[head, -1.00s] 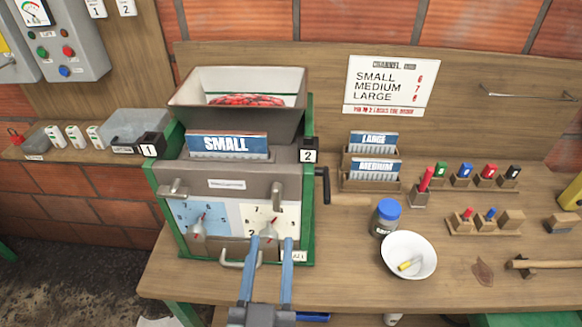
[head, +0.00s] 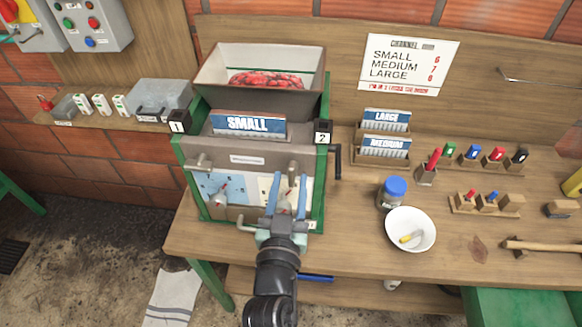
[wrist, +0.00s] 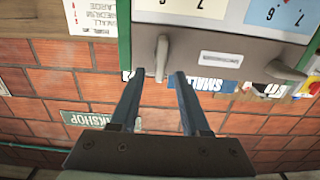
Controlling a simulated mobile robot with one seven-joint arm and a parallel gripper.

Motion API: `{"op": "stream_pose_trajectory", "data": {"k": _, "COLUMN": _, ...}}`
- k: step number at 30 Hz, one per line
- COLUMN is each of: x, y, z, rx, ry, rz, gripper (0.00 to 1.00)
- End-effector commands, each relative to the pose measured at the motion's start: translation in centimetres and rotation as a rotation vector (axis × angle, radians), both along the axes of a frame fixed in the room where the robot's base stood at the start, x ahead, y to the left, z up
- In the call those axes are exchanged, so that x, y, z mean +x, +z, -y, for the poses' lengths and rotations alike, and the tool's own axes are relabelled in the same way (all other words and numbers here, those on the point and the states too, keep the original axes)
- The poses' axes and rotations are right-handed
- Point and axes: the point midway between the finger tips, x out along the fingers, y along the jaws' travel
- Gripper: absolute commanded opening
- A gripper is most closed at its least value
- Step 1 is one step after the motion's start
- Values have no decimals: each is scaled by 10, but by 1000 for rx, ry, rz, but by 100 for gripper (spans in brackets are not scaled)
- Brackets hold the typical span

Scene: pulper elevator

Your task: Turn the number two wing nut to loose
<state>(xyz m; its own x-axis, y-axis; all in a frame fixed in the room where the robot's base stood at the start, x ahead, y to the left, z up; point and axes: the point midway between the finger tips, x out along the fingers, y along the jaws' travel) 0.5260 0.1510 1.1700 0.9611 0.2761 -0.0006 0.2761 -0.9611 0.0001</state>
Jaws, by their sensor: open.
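The number two wing nut (head: 292,168) is a small grey lever on the right of the pulper's front, below the black 2 tag (head: 323,131). It hangs roughly upright. In the upside-down wrist view the wing nut (wrist: 162,56) shows just beyond and between my fingertips. My gripper (head: 287,182) is open in front of the right dial, with its fingertips just below the wing nut; it also shows in the wrist view (wrist: 160,76). Contact cannot be told. The other wing nut (head: 199,161), on the left near the 1 tag (head: 177,122), lies more sideways.
The pulper (head: 262,159) has a hopper of red cherries (head: 266,80) on top and a SMALL plate (head: 248,125) in front. A black crank (head: 337,162) stands at its right side. A blue-lidded jar (head: 393,193) and white bowl (head: 410,229) sit right on the bench.

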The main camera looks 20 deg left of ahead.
Motion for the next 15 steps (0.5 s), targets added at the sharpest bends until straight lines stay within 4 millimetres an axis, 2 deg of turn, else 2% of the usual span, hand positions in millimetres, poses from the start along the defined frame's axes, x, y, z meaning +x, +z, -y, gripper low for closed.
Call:
{"op": "stream_pose_trajectory", "data": {"k": 6, "x": 20, "y": 1, "z": -6, "rx": 2, "ry": 0, "rz": 2, "gripper": 46}}
{"op": "stream_pose_trajectory", "data": {"k": 15, "x": 23, "y": -1, "z": -7, "rx": 0, "ry": 0, "rz": 0, "gripper": 46}}
